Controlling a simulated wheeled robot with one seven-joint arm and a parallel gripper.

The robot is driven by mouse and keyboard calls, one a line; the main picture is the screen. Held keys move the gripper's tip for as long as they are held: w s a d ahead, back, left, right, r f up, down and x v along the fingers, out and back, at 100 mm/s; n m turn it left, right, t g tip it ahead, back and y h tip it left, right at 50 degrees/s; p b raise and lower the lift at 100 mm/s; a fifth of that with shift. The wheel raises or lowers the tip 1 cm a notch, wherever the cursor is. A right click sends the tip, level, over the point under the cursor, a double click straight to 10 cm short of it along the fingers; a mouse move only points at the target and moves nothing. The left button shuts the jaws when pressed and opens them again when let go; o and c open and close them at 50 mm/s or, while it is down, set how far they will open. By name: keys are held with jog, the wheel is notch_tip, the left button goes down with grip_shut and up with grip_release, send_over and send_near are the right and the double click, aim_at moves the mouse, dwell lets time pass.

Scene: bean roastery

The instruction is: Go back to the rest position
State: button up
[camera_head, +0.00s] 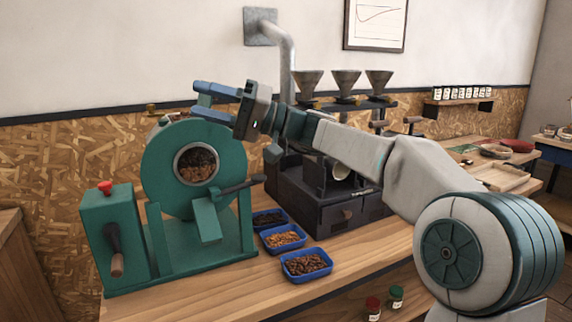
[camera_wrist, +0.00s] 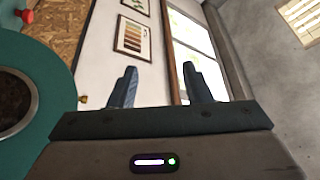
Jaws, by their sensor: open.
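My gripper (camera_head: 198,100) is raised at the top of the green roaster drum (camera_head: 165,165), with its blue fingers pointing left. In the wrist view its two fingers (camera_wrist: 157,88) stand apart with nothing between them; only the wall, a picture and a window show beyond. My arm reaches in from the right above the bench. I cannot tell from these views whether the fingers touch the drum.
A dark machine with funnels (camera_head: 347,80) stands behind my arm. A metal pipe (camera_head: 286,60) runs down the wall. Two small jars (camera_head: 373,308) sit low at the front. The air above the bench front is clear.

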jog(key=s+d+f+m+t+h+p, duration=0.25)
jog(key=s+f+h, duration=0.2)
jog(key=f, duration=0.35)
jog(key=s+d+f+m+t+h+p, duration=0.1)
jog(key=s+f+m+h+p, duration=0.15)
jog(key=f+h, duration=0.45)
jog(key=s+d+f+m+t+h+p, duration=0.1)
jog(key=s+d+f+h+p, duration=0.2)
jog(key=d, duration=0.9)
jog(key=s+d+f+m+t+h+p, duration=0.1)
jog(key=s+d+f+m+h+p, duration=0.1)
jog(key=s+d+f+h, duration=0.4)
jog(key=s+d+f+p, duration=0.1)
jog(key=s+d+f, duration=0.2)
jog(key=s+d, duration=0.3)
jog(key=shift+s+d+h+p, duration=0.15)
jog(key=shift+d+h+p, duration=0.25)
jog(key=shift+d, duration=0.2)
jog(key=shift+c, duration=0.8)
jog(key=shift+d, duration=0.15)
